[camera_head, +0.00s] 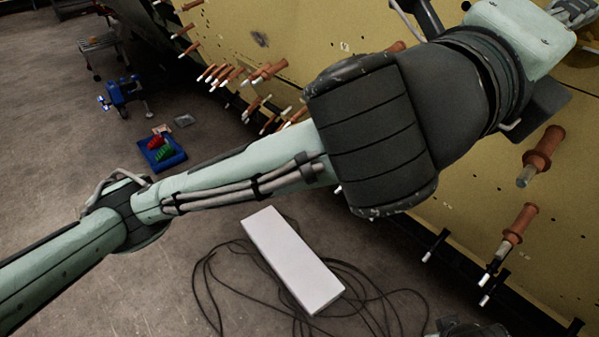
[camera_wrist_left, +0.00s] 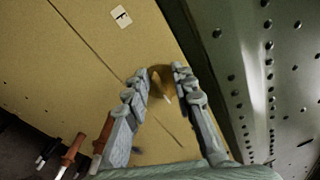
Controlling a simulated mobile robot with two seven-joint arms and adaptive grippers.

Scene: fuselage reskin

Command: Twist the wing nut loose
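In the left wrist view the two jointed grey fingers of my left gripper (camera_wrist_left: 161,74) lean in towards each other. A copper-brown fastener (camera_wrist_left: 162,82) with a pale tip fills the gap between the fingertips. I take it for the wing nut; its wings are not clear, as it is dark and blurred. The fingers appear to touch it on both sides. In the head view my left arm crosses from the lower left to the upper right, and part of my left gripper (camera_head: 574,10) shows at the top right corner. The fastener is hidden there.
A yellow skin panel (camera_head: 480,215) bears several copper-coloured fasteners (camera_head: 541,155) that stick out. A riveted grey-green beam (camera_wrist_left: 235,60) runs close along the right of the wrist view. A white box (camera_head: 292,260) and loose cables lie on the floor, with a blue tray (camera_head: 172,166) farther off.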

